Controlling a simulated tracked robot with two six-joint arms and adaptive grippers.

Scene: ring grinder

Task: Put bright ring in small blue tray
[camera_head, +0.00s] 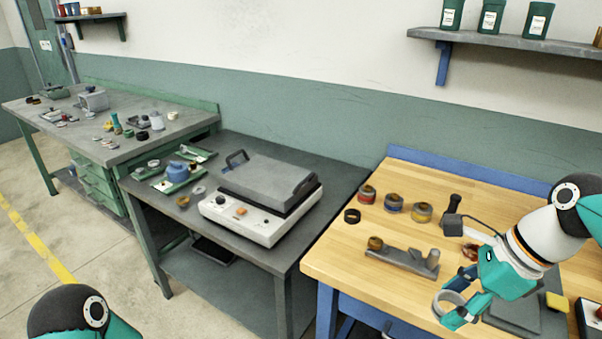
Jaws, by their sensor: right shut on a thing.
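My right gripper (453,300) comes in from the right over the front of the wooden workbench (338,250). It is shut on a bright, silvery ring (438,301). The ring's round opening shows between the teal fingers, and the fingers partly cover it. I cannot tell the ring's exact height above the bench. I cannot make out a small blue tray for certain; my right arm and gripper hide part of the bench. My left gripper is out of view; only a part of my left arm shows at the lower left.
A dark ring (352,216) and several small jars (394,203) stand on the wooden bench. A grey fixture (402,261) lies left of my gripper. A dark plate (512,315) lies right of it. A grey-lidded machine (265,195) occupies the dark middle table (345,180).

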